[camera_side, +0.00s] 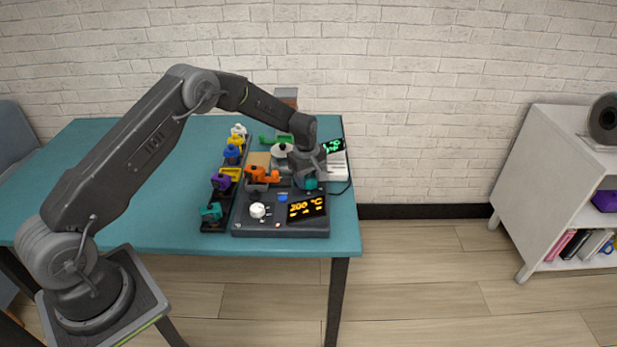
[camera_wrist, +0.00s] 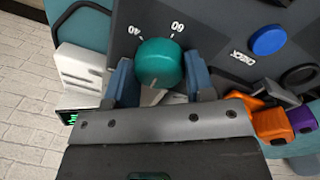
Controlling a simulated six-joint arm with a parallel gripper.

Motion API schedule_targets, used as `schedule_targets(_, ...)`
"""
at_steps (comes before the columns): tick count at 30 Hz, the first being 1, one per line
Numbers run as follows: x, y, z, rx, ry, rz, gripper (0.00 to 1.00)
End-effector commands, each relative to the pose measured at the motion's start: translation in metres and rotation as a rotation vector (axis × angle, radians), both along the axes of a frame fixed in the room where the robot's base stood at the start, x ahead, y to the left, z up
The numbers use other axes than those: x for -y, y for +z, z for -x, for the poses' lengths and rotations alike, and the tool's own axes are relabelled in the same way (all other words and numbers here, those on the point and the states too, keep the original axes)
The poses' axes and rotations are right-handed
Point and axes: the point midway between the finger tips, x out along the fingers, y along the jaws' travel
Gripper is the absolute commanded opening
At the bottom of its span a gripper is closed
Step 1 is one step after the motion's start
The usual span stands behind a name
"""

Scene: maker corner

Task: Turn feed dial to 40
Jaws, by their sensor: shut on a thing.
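The teal feed dial (camera_wrist: 158,62) sits on the dark panel (camera_wrist: 215,22) in the wrist view, with the printed marks 40 and 60 beside it. In the side view the dial (camera_side: 310,184) shows just below my gripper. My gripper (camera_wrist: 160,82) is shut on the dial, with one blue-grey finger on each side of it. In the side view my gripper (camera_side: 308,174) reaches down over the right part of the panel. I cannot make out a pointer on the dial. The small green display (camera_side: 333,146) is too small to read surely.
An orange part (camera_side: 262,175) lies left of my gripper. A rack of coloured parts (camera_side: 220,180) stands further left. The teal table (camera_side: 160,225) is clear at left.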

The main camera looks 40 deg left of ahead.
Motion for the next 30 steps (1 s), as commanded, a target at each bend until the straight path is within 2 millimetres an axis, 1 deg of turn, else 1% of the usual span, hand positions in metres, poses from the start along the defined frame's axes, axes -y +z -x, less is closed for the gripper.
schedule_targets(5,-0.0003,0.0002,0.0,-0.001,-0.046,0.0,0.26)
schedule_targets(11,-0.0004,0.0002,-0.0005,-0.001,-0.168,0.001,0.26)
schedule_targets(30,-0.0005,0.0006,-0.0019,0.0,-0.765,0.001,0.26)
